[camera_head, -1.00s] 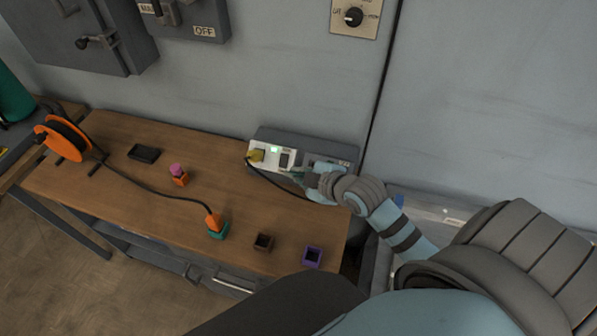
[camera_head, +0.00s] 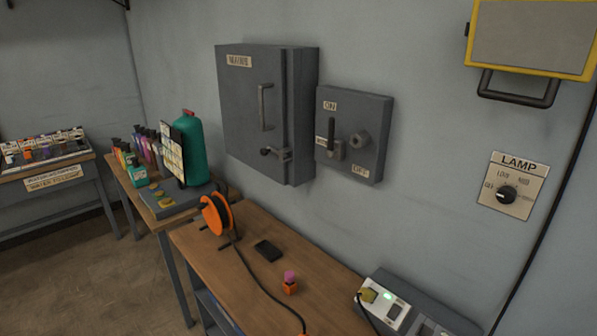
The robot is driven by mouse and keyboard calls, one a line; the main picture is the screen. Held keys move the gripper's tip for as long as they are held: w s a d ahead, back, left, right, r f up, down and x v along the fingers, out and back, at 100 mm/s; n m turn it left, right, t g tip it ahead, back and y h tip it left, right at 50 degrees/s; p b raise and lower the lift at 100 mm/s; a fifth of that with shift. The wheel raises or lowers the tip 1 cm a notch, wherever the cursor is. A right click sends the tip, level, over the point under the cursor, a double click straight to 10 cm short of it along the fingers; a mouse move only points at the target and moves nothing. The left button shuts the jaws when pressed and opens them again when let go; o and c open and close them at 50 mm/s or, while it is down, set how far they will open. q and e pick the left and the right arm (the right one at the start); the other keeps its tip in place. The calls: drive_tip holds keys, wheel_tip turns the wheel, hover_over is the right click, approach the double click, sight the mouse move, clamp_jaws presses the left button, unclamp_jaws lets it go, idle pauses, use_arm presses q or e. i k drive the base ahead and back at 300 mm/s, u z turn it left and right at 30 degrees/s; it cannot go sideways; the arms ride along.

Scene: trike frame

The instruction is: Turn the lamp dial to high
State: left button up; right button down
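The lamp dial (camera_head: 506,195) is a black round knob on a cream plate (camera_head: 515,170) labelled LAMP, on the wall at the right. Its plate carries setting labels around the knob, with OFF at the left, LOW at the upper left, and two more that are hard to read. The knob's light pointer mark seems to aim to the left, near OFF, but it is small. Neither of my grippers shows in the head view now.
A yellow-framed lamp (camera_head: 535,40) hangs above the dial. A grey MAINS cabinet (camera_head: 262,115) and a switch box (camera_head: 352,135) with a lever are on the wall. Below, a wooden bench (camera_head: 300,255) holds an orange cable reel (camera_head: 217,215) and a socket unit (camera_head: 388,300) with a green light.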

sight(506, 195)
drive_tip(key=k, duration=1.3)
